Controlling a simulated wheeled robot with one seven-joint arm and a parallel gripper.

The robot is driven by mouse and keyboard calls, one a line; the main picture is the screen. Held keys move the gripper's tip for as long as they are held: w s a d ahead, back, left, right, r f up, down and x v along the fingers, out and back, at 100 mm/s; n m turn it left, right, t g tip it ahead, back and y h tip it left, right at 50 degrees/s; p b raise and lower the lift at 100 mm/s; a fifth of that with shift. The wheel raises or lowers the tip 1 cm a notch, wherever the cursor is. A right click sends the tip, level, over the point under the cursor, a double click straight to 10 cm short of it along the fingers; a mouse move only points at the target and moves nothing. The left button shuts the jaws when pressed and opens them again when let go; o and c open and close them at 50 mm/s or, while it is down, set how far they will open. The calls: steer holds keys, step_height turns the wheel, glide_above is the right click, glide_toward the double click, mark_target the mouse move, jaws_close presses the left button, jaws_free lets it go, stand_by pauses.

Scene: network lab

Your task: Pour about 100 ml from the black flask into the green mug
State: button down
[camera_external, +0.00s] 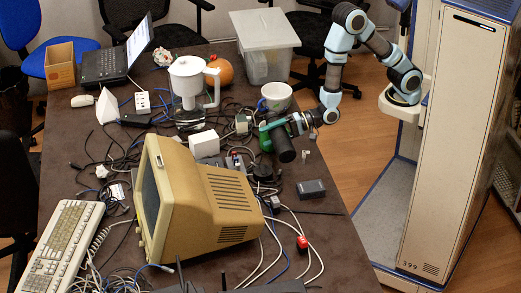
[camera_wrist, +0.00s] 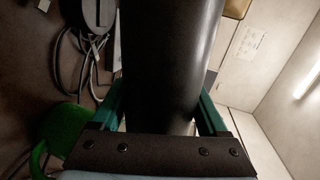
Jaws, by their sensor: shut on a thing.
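The black flask (camera_external: 284,147) is a dark cylinder held between the teal fingers of my gripper (camera_external: 277,125) above the table's right side. In the wrist view the flask (camera_wrist: 170,65) fills the middle, with a finger of my gripper (camera_wrist: 160,100) on each side. In the external view it looks slightly tilted; its mouth and contents cannot be made out. The green mug (camera_external: 265,142) is just left of the flask, partly hidden behind it and my gripper. Its green side (camera_wrist: 62,125) shows at the lower left of the wrist view. I see no liquid flowing.
A beige monitor (camera_external: 205,200) stands close in front at left. A pale bowl-like container (camera_external: 276,95) and a white jug (camera_external: 187,78) stand behind. Tangled cables and a white box (camera_external: 204,144) lie around. A dark small box (camera_external: 310,188) lies near the table's right edge.

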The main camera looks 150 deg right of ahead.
steer(key=shift+w+a+r, duration=0.15)
steer(key=shift+w+a, duration=0.05)
stand_by(0.3)
steer(key=shift+r+m, duration=0.2)
steer(key=shift+m, duration=0.1)
stand_by(1.2)
steer(key=shift+w+a+f+n+p, duration=0.15)
steer(key=shift+a+f+n+p, duration=0.15)
steer(key=shift+f+n, duration=0.15)
steer(key=shift+w+a+f+n+p, duration=0.15)
steer(key=shift+f+n+p, duration=0.1)
steer(key=shift+f+n, duration=0.15)
steer(key=shift+d+f+n+g+h+b, duration=0.1)
steer(key=shift+f+n+g+h+b, duration=0.25)
steer(key=shift+f+n, duration=0.3)
steer(key=shift+f, duration=0.15)
stand_by(0.8)
